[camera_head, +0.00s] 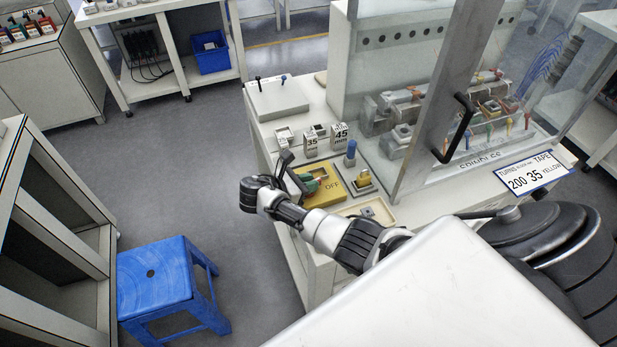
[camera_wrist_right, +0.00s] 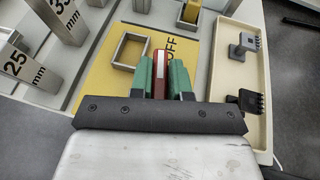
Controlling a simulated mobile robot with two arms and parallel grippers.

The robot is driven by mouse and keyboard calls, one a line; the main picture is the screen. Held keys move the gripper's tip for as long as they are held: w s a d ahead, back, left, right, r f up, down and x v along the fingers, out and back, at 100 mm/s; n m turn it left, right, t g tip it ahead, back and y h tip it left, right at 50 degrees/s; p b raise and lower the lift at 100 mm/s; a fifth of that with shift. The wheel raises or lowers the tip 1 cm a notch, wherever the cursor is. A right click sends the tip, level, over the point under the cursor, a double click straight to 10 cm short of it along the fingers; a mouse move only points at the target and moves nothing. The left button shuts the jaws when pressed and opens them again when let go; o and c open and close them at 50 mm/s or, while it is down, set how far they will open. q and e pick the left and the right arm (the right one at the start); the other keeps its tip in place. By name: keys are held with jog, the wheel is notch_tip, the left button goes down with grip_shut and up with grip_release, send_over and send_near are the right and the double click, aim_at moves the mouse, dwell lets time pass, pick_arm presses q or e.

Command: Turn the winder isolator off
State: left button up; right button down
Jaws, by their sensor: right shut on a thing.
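The winder isolator's yellow plate (camera_head: 328,199) lies on the bench's front left corner, with the word OFF printed on it. In the right wrist view the same yellow plate (camera_wrist_right: 103,82) shows a red handle with a white stripe (camera_wrist_right: 161,62). My right gripper (camera_wrist_right: 161,78) has a green finger on each side of this handle and is shut on it. My left gripper is not in view.
A blue-topped peg (camera_head: 350,153) stands nearby. A beige tray (camera_wrist_right: 233,137) with small grey parts lies beside the plate. A clear guard (camera_head: 432,75) rises at right. A blue stool (camera_head: 155,275) stands on the floor.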

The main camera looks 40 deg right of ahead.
jog(key=shift+s+a+f+m+g+y+b, duration=0.1)
jog(key=shift+f+m+g+y+b, duration=0.1)
jog(key=shift+m+g, duration=0.4)
jog(key=shift+s+a+f+m+g+y+b, duration=0.1)
jog(key=shift+f+m+g+b, duration=0.1)
jog(key=shift+m+g, duration=0.4)
jog(key=shift+g, duration=0.3)
jog(key=c, duration=1.1)
grip_release()
jog(key=shift+r, duration=0.1)
jog(key=shift+w, duration=0.1)
jog(key=shift+d+r, duration=0.1)
jog(key=shift+d, duration=0.05)
jog(key=v, duration=1)
jog(key=shift+w+a+r+b, duration=0.1)
jog(key=shift+w+a+b, duration=0.05)
jog(key=shift+a+b, duration=0.25)
